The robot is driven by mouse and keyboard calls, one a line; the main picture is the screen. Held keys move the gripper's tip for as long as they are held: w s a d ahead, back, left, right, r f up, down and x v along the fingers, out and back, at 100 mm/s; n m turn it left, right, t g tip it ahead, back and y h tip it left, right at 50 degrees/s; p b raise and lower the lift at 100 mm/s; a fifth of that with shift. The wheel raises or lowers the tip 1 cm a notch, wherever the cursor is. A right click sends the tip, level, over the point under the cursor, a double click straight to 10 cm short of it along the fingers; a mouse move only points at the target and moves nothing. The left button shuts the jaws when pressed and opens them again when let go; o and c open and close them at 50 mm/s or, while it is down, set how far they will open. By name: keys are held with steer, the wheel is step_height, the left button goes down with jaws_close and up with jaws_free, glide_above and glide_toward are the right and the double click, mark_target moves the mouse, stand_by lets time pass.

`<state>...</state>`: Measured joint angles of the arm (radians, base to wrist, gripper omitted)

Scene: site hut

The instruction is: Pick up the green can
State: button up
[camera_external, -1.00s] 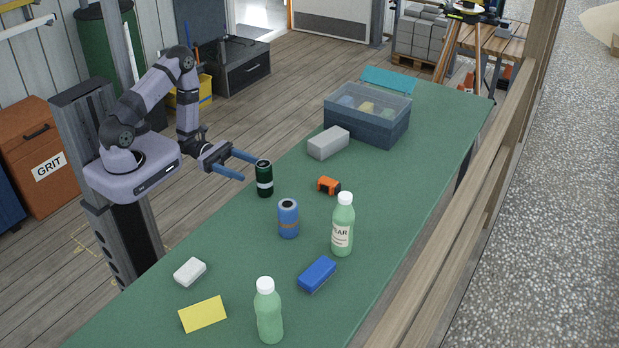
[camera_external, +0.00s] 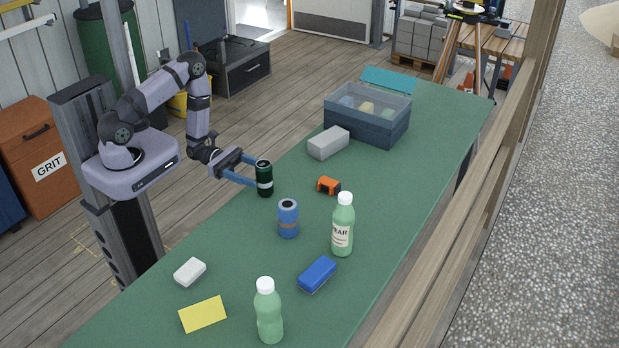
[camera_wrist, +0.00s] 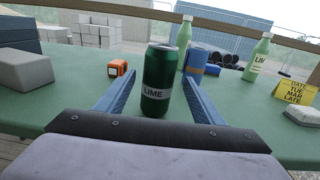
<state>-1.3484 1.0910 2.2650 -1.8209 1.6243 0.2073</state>
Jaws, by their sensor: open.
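The green can (camera_external: 265,179) stands upright on the green table near its edge on my side. In the wrist view the can (camera_wrist: 160,75) has a pale band reading LIME and stands between my two blue fingers. My gripper (camera_external: 255,174) is open, with its fingertips reaching the can at about its mid-height. In the wrist view my gripper (camera_wrist: 160,100) shows a gap between each finger and the can, so it is not clamped. The can's far side is hidden.
A grey block (camera_external: 328,143) and a lidded box (camera_external: 366,118) stand farther back.

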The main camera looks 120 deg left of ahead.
mark_target(264, 176)
steer(key=shift+w+a+p, duration=0.15)
steer(key=shift+w+p, duration=0.3)
steer(key=shift+w, duration=1.25)
steer(key=c, duration=1.1)
steer(key=shift+r, duration=0.15)
steer(key=shift+r+b, duration=0.3)
steer(key=shift+r, duration=4.55)
